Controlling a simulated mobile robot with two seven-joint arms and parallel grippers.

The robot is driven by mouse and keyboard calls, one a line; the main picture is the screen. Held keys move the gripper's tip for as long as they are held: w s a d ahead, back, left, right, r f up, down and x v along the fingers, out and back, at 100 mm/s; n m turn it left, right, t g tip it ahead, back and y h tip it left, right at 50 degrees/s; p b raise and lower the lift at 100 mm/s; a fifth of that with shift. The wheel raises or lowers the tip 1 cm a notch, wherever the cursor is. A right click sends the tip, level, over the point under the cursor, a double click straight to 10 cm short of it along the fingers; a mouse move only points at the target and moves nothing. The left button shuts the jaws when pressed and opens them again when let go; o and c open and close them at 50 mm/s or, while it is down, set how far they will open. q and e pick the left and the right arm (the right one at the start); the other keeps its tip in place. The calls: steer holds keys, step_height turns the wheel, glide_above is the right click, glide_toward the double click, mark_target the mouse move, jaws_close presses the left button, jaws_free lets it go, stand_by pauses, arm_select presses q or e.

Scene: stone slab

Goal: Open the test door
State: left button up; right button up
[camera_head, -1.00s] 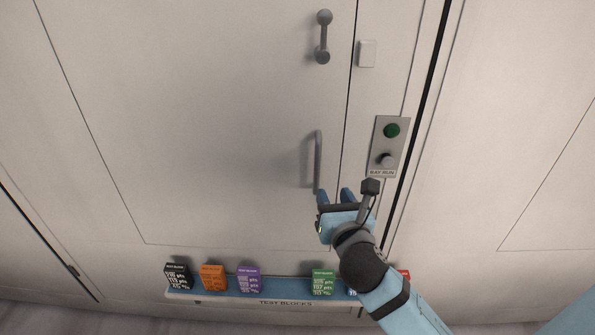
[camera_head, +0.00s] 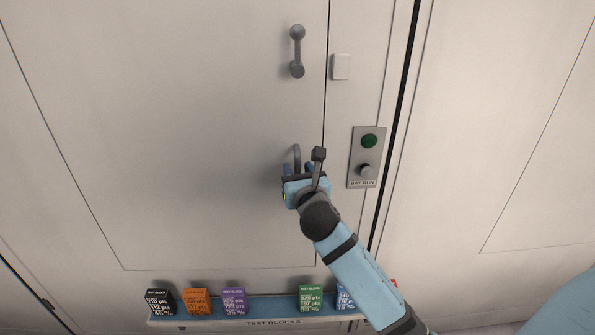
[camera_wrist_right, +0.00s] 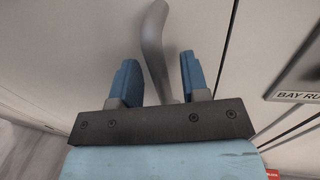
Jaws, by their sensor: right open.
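The test door (camera_head: 190,130) is a large pale panel and looks shut, with a dark seam along its right edge. Its lower handle (camera_head: 297,153) is a grey vertical bar, partly hidden behind my right gripper (camera_head: 299,169). In the right wrist view the bar (camera_wrist_right: 154,50) stands between the two blue fingers of the right gripper (camera_wrist_right: 158,78). The fingers are open, with gaps on both sides of the bar. A second grey handle (camera_head: 297,52) is higher on the door. My left gripper is not in view.
A panel labelled BAY RUN (camera_head: 367,157), with a green button (camera_head: 369,141) and a grey knob (camera_head: 365,170), is right of the door seam. A white latch plate (camera_head: 341,67) sits above. A blue shelf (camera_head: 265,309) below holds several coloured test blocks.

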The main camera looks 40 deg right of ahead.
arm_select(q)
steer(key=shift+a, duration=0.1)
arm_select(e)
steer(key=shift+w+d, duration=0.15)
steer(key=shift+w, duration=0.25)
steer(key=shift+c, duration=0.2)
jaws_close()
arm_select(q)
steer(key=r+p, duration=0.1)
steer(key=p, duration=0.2)
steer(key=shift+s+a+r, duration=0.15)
arm_select(e)
steer(key=s+a+m+g+h, duration=0.1)
steer(key=s+a+h, duration=0.1)
steer(key=s+a, duration=0.7)
steer(key=shift+v, duration=0.85)
steer(key=shift+d, duration=0.1)
steer(key=shift+o, duration=0.2)
jaws_free()
